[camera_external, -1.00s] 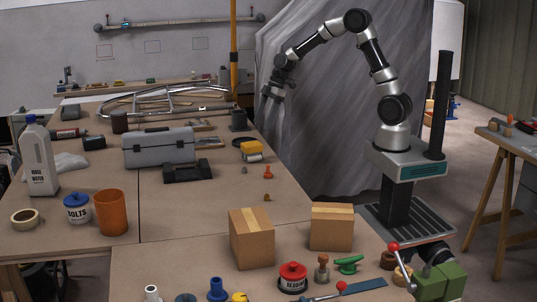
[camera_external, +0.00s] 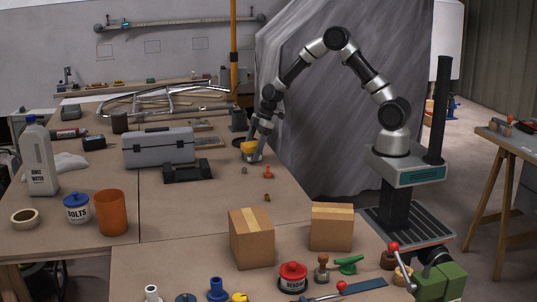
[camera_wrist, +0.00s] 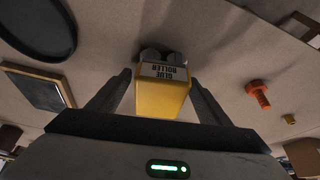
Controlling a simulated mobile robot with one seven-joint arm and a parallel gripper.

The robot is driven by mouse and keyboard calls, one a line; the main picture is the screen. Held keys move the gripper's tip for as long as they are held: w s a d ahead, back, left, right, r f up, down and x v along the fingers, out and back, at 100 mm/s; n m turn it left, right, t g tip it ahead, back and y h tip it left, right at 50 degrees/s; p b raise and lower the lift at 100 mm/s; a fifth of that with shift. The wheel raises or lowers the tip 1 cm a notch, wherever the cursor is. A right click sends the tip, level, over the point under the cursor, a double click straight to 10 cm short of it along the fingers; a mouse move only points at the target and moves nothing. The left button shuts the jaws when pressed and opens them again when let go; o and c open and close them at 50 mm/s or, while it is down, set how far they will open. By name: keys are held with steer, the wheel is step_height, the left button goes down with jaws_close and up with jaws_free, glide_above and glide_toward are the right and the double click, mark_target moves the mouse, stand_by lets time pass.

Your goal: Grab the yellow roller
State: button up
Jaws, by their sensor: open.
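The yellow roller (camera_external: 249,148) stands on the far part of the workbench in the external view, partly hidden by my fingers. In the wrist view the yellow roller (camera_wrist: 161,98) has a pale label reading "GLUE ROLLER" and grey rollers at its far end. My gripper (camera_external: 255,150) has come down over it. In the wrist view my gripper (camera_wrist: 160,92) is open, with one finger on each side of the yellow body. A gap shows beside the body at each finger.
An orange bolt-like piece (camera_wrist: 258,93) lies to the right. A grey toolbox (camera_external: 158,147) stands left of my gripper.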

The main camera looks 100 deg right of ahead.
steer(key=c, duration=1.3)
steer(key=shift+c, duration=0.3)
steer(key=shift+w+r, duration=0.1)
